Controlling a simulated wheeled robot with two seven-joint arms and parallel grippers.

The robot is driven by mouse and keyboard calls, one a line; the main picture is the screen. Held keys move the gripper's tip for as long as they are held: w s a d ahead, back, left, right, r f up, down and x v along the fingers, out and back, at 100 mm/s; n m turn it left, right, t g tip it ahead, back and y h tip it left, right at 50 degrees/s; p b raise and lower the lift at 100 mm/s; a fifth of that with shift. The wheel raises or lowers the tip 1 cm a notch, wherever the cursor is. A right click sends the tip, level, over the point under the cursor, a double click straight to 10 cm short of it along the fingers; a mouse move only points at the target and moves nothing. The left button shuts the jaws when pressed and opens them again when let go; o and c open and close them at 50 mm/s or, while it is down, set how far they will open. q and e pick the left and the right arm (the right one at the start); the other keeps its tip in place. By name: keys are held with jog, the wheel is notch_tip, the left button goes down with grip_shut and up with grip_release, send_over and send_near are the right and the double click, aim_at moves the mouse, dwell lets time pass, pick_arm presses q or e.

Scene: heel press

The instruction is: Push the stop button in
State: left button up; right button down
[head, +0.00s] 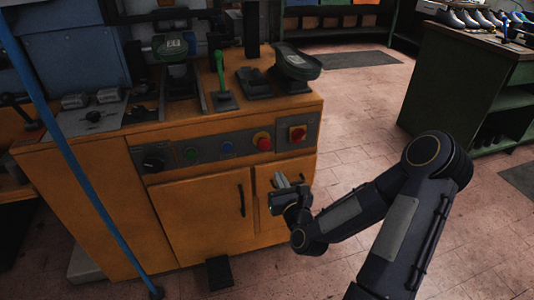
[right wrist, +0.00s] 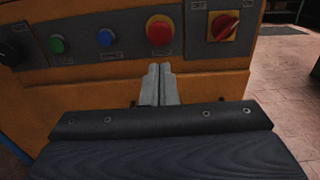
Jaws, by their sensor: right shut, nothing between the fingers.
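The stop button is a red mushroom button (head: 263,142) on a yellow base, on the grey control panel (head: 224,147) at the front of the orange machine. In the right wrist view the red button (right wrist: 160,30) is at the upper middle, just above my fingertips in the picture. My right gripper (head: 281,180) is shut and empty, in front of the cabinet doors and lower than the button in the head view. Its closed fingers (right wrist: 159,84) point at the panel, apart from the button. My left gripper is not in view.
A red rotary switch (head: 298,134) on a yellow plate sits right of the button. A blue button (head: 227,147), a green button (head: 191,154) and a black knob (head: 153,163) are to its left. A green workbench (head: 465,85) stands at right. Floor between is clear.

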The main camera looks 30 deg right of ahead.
aim_at(265, 145)
jog(key=x, duration=1.2)
jog(key=shift+w, duration=0.4)
jog(key=shift+w+d+f+b, duration=0.1)
jog(key=shift+w+b, duration=0.35)
jog(key=shift+b, duration=0.2)
jog(key=shift+w+d+b, duration=0.15)
jog(key=shift+w+b, duration=0.2)
jog(key=shift+b, duration=0.05)
jog(key=shift+r, duration=0.5)
